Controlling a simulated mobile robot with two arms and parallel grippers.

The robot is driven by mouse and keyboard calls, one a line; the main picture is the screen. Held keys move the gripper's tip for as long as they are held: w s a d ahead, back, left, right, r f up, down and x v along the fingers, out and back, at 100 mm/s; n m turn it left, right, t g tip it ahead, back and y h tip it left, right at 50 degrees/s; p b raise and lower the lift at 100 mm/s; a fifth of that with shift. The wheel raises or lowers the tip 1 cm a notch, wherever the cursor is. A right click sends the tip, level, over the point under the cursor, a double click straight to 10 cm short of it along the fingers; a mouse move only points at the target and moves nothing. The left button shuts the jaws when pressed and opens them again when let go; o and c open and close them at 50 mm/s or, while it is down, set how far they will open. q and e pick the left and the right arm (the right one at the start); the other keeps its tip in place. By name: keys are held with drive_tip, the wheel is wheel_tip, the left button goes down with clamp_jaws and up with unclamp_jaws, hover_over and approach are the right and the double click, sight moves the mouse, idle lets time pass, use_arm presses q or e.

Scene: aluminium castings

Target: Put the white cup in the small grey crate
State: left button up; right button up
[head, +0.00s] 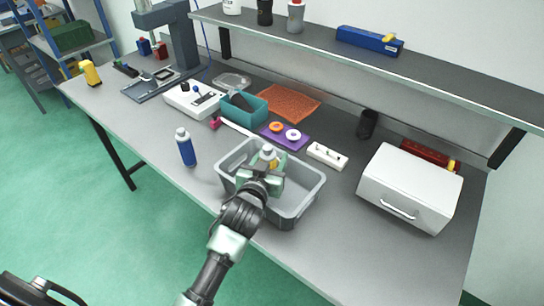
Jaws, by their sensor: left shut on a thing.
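The small grey crate (310,195) stands open near the front edge of the bench. My left gripper (266,168) is over the crate, pointing down and away. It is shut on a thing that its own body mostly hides. A pale top with some yellow (268,152) shows just beyond the fingers; I cannot tell whether this is the white cup. I cannot make out from this view whether the held thing touches the crate's floor. A white cup-like thing (232,6), cut off by the picture's top edge, stands on the upper shelf. My right gripper is not in view.
A blue bottle (186,148) stands left of the crate. A purple board with rings (285,136) and a white block (327,155) lie behind it. A white bread-bin-like box (411,187) stands right. The bench (150,128) is clear at front left.

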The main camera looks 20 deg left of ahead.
use_arm(q)
drive_tip(key=o, duration=1.4)
drive_tip(key=shift+f, duration=0.1)
drive_tip(key=shift+r, duration=0.2)
drive_tip(key=shift+r+p, duration=0.35)
drive_tip(key=shift+r, duration=0.1)
drive_tip(key=shift+s+d+r+b, duration=0.1)
drive_tip(key=shift+s+r+b, duration=0.3)
drive_tip(key=shift+s, duration=1.55)
drive_tip(key=shift+s+r+b, duration=0.3)
drive_tip(key=shift+s+r, duration=0.1)
drive_tip(key=shift+s, duration=1.6)
drive_tip(key=shift+s+d+r+b, duration=0.1)
drive_tip(key=shift+s+r+b, duration=0.3)
drive_tip(key=shift+s, duration=1.55)
